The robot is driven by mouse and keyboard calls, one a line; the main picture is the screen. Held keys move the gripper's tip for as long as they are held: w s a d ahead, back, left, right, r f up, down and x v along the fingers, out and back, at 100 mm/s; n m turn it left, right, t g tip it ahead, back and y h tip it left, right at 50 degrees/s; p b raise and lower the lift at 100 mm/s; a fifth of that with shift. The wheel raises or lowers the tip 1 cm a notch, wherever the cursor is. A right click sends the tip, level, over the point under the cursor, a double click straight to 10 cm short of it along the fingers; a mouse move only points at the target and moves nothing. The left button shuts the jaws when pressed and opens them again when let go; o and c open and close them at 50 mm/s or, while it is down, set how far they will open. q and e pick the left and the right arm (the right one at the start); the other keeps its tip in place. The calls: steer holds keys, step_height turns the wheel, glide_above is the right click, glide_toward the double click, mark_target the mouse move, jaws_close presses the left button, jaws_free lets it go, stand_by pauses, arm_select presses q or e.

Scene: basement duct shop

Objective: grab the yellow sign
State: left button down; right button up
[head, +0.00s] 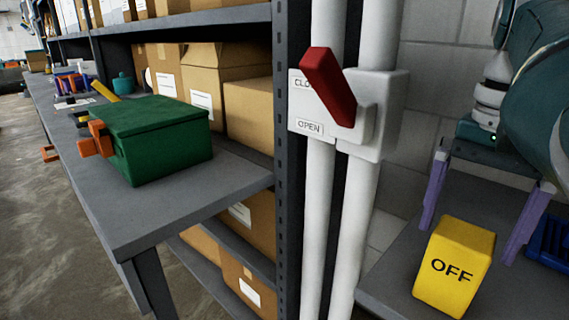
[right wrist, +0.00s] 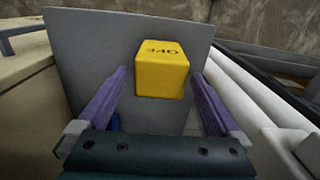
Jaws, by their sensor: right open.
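The yellow sign (head: 454,268) is a small block marked OFF. It stands on a grey shelf at the lower right of the head view. In the right wrist view the yellow sign (right wrist: 161,74) sits ahead, between the lines of the two fingers. My right gripper (head: 480,232) is open, its purple fingers pointing down just behind and above the sign. In the right wrist view my right gripper (right wrist: 155,95) has nothing between its fingers. I cannot tell the exact gap to the sign. My left gripper is not in view.
White pipes (head: 345,205) carry a box with a red lever (head: 328,86) left of the sign. A blue basket (head: 550,240) stands right of my fingers. A green box (head: 150,135) rests on the grey bench (head: 215,195). Cardboard boxes (head: 215,75) fill shelves behind.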

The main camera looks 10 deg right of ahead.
mark_target(453, 264)
step_height(453, 264, down, 6)
steer(key=shift+f+b, duration=0.2)
steer(key=shift+b, duration=0.15)
steer(key=shift+r, duration=0.1)
steer(key=c, duration=1.3)
steer(key=shift+o, duration=0.2)
